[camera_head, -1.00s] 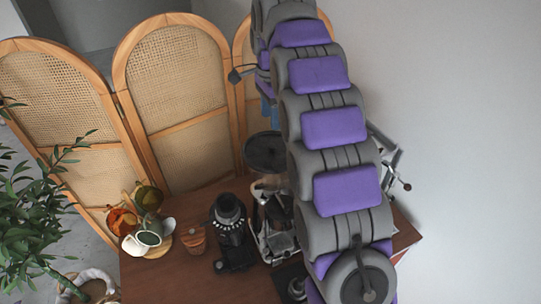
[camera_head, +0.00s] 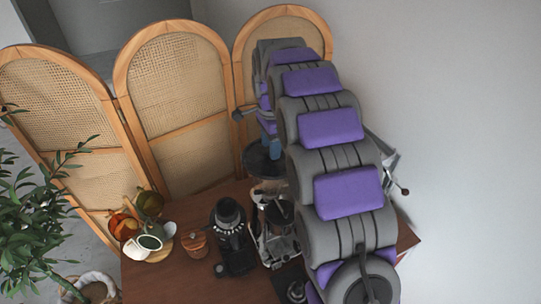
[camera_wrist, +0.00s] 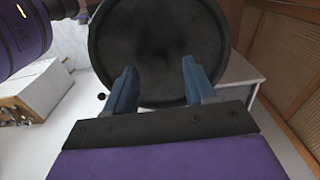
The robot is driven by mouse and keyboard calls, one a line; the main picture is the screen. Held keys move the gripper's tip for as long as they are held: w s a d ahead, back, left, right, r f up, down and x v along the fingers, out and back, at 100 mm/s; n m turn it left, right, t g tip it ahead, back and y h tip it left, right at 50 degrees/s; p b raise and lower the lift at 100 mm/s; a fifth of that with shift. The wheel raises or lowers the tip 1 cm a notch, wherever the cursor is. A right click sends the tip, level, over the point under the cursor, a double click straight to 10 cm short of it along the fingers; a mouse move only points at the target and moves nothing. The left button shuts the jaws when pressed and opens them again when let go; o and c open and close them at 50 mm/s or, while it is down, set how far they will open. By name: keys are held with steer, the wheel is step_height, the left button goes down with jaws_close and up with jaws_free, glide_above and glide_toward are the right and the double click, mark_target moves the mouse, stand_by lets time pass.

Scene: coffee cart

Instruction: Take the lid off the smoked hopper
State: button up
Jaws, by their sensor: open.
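The lid (camera_head: 262,163) is a wide, dark round disc at the back of the cart, left of my arm. The smoked hopper beneath it is mostly hidden. In the wrist view the dark lid (camera_wrist: 158,35) fills the top middle, with a raised rim. My gripper (camera_wrist: 158,70) is open, its two blue fingers apart in front of the disc, with nothing held between them. In the head view my gripper (camera_head: 270,147) is just above the lid. I cannot tell whether the fingers touch it.
A black grinder (camera_head: 230,225) and a metal machine (camera_head: 275,225) stand on the brown cart top (camera_head: 180,275). Cups (camera_head: 150,240) sit on a round board at the left. A cane folding screen (camera_head: 178,95) stands behind, and a plant (camera_head: 45,210) at far left.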

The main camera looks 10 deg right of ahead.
steer(key=shift+f, duration=0.95)
steer(key=shift+c, duration=0.4)
jaws_close()
